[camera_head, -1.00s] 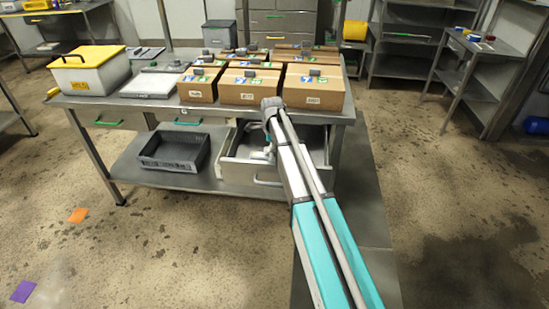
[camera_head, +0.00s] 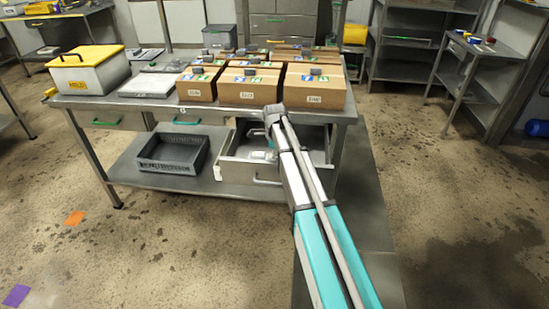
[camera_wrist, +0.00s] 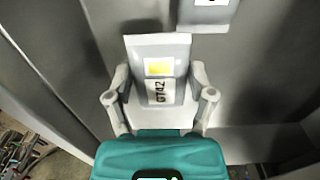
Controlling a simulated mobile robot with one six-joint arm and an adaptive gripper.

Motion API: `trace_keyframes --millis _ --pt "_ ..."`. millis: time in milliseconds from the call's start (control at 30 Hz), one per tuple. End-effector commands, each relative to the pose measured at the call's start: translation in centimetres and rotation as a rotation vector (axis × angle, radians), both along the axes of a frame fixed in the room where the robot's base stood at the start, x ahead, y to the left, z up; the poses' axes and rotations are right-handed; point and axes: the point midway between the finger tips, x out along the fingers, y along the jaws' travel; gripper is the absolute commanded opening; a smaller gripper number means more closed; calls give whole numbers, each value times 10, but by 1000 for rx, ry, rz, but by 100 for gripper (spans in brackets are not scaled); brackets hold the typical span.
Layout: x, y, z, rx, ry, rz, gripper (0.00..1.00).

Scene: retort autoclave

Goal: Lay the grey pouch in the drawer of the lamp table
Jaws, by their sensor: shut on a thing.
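The grey pouch (camera_wrist: 157,48) is pale, with a yellow-and-white patch and a label that seems to read GT42. My gripper (camera_wrist: 160,98) is shut on it, one finger on each side. The lamp table's drawer (camera_head: 243,173) is pulled open below the tabletop. In the wrist view the pouch is over or inside the grey drawer (camera_wrist: 60,58); whether it touches the floor I cannot tell. In the head view my arm hides part of the drawer and most of the gripper. Another pale labelled item (camera_wrist: 208,18) lies just beyond the pouch.
Several brown cartons (camera_head: 250,90) stand on the tabletop above the drawer. A yellow-lidded white box (camera_head: 88,70) stands at the left end. A dark grey crate (camera_head: 172,153) sits on the lower shelf, left of the drawer. Bare drawer floor shows left of the pouch.

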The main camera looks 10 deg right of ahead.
Motion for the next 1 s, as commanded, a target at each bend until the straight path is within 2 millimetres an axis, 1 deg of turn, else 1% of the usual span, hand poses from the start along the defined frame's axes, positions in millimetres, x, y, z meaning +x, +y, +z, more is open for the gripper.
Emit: trace_keyframes --millis 167,700,867,900,967,1000 --pt "0 0 0 0 0 0 15" --pt "0 0 -12 0 0 0 15" --pt "0 0 -12 0 0 0 15" --pt "0 1 -12 0 0 1 78" --pt "0 2 -12 0 0 1 89" --pt "0 2 -12 0 0 1 96"
